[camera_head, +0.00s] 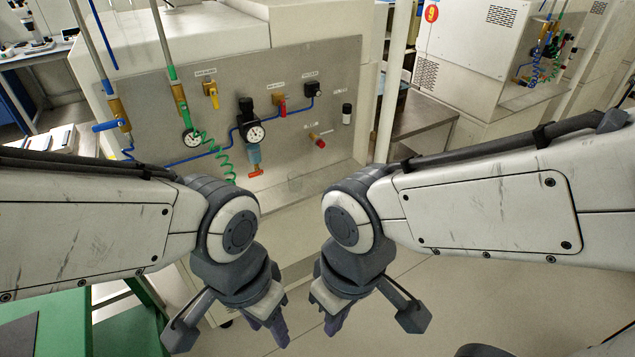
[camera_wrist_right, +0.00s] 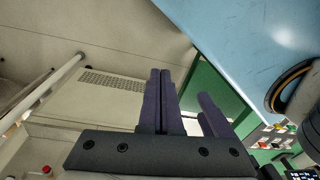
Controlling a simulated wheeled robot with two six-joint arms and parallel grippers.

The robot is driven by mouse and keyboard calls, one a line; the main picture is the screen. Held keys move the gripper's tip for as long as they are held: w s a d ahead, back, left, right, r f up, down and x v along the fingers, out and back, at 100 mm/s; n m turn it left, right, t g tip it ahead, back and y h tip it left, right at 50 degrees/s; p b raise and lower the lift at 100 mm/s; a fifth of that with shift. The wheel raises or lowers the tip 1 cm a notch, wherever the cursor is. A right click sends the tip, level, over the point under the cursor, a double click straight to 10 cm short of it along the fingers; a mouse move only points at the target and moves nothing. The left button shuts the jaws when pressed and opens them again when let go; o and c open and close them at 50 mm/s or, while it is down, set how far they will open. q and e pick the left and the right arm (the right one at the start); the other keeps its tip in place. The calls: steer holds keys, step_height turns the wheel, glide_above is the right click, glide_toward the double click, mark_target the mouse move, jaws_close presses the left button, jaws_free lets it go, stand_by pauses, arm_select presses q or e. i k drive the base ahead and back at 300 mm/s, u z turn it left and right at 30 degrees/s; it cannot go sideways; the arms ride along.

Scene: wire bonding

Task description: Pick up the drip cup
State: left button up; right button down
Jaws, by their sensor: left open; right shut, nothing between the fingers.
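A small clear cup-like shape (camera_head: 295,183), probably the drip cup, stands on the pale ledge below the grey gas panel in the head view. It is faint and hard to make out. My left gripper (camera_head: 275,325) hangs open and empty in front of and below the ledge, apart from the cup. My right gripper (camera_head: 334,320) hangs beside it, shut and empty, also well away from the cup. In the right wrist view its two dark fingers (camera_wrist_right: 160,100) lie together with nothing between them. The cup is not seen in that view.
A white post (camera_head: 391,80) stands right of the panel. A green frame (camera_head: 125,325) is at lower left. The floor at lower right is mostly clear.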

mark_target(295, 177)
steer(key=z, duration=0.8)
steer(key=i, duration=0.8)
steer(key=u, duration=2.1)
